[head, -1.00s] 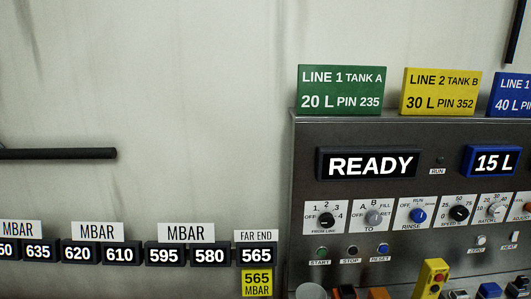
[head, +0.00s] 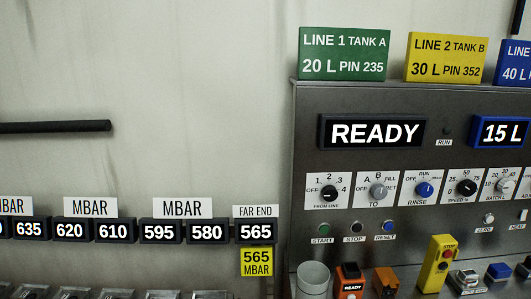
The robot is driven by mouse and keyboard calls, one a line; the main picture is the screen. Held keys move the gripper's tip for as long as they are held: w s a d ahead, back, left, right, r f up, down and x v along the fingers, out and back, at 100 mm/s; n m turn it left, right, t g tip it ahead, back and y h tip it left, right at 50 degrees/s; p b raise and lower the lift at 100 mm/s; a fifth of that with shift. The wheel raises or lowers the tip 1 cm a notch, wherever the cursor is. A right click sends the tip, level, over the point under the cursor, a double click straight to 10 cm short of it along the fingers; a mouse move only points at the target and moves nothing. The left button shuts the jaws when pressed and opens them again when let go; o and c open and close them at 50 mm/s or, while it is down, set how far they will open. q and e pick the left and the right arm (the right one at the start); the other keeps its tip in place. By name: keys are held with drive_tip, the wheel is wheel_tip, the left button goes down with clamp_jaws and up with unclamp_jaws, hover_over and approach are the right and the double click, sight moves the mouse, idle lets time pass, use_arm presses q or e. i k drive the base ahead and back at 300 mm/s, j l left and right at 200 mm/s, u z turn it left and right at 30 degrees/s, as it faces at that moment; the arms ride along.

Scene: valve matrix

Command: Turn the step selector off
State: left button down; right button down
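No label reading "step" is legible. Two selectors on the steel panel (head: 400,255) show an OFF mark. One is the black FROM LINE knob (head: 328,193), with OFF and 1 to 4 around it. The other is the blue RINSE knob (head: 424,189), with OFF at left and RUN at top. Their exact pointer settings are too small to tell. The grey TO knob (head: 377,191) sits between them, marked A, B, FILL and RET. The display (head: 374,132) above reads READY. Neither of my grippers is in view.
A SPEED knob (head: 466,187) and BATCH knob (head: 505,186) are to the right. START (head: 323,228), STOP (head: 354,228) and RESET (head: 387,227) buttons sit below. A grey cup (head: 313,280), orange device (head: 350,282) and yellow control box (head: 436,264) stand in front of the panel's lower part.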

sight(424, 189)
drive_tip(key=z, duration=1.45)
